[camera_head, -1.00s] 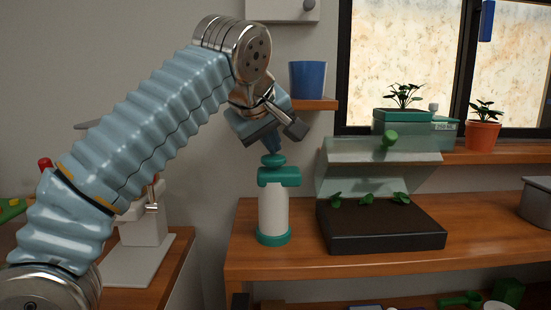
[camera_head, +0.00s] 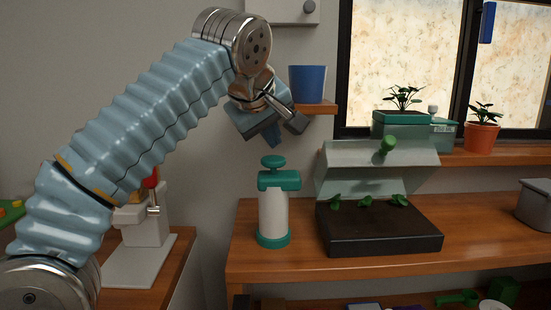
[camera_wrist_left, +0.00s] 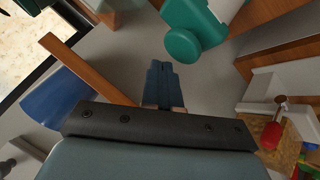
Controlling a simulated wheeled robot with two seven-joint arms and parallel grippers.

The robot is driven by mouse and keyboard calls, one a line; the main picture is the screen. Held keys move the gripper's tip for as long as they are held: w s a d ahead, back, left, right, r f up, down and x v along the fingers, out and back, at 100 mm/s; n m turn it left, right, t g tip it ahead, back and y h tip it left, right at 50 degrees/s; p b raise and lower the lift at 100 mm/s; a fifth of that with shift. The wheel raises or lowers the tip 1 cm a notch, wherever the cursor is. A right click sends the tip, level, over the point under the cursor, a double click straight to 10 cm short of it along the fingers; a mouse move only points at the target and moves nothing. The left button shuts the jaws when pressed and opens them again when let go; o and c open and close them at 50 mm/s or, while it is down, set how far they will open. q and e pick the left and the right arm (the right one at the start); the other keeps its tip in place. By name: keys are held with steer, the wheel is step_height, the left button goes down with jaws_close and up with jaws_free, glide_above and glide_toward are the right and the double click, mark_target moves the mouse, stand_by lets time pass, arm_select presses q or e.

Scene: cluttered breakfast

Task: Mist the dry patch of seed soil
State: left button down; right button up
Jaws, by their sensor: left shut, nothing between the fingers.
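A white spray bottle (camera_head: 273,214) with a green base, green collar and green top knob stands upright on the wooden bench. Its green top also shows in the left wrist view (camera_wrist_left: 183,46). My left gripper (camera_head: 274,140) is above the bottle's knob, with a visible gap between them. Its blue fingers (camera_wrist_left: 162,82) are shut and empty in the left wrist view. A black tray of dark soil (camera_head: 380,228) with several green seedlings sits right of the bottle, its clear lid (camera_head: 345,160) with a green knob raised. No drier patch can be told apart. My right gripper is not in view.
A blue cup (camera_head: 308,84) stands on a small shelf behind my left gripper. Potted plants (camera_head: 482,132) and a green box stand on the windowsill shelf. A grey bin (camera_head: 535,204) is at the bench's right. The bench (camera_head: 475,236) between tray and bin is clear.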

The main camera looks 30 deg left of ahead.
mark_target(270, 160)
arm_select(q)
steer(key=shift+r, duration=0.1)
steer(key=shift+r+p, duration=0.75)
steer(key=shift+r, duration=0.2)
step_height(270, 160, up, 4)
steer(key=shift+f, duration=0.1)
steer(key=shift+s+a, duration=0.1)
stand_by(1.8)
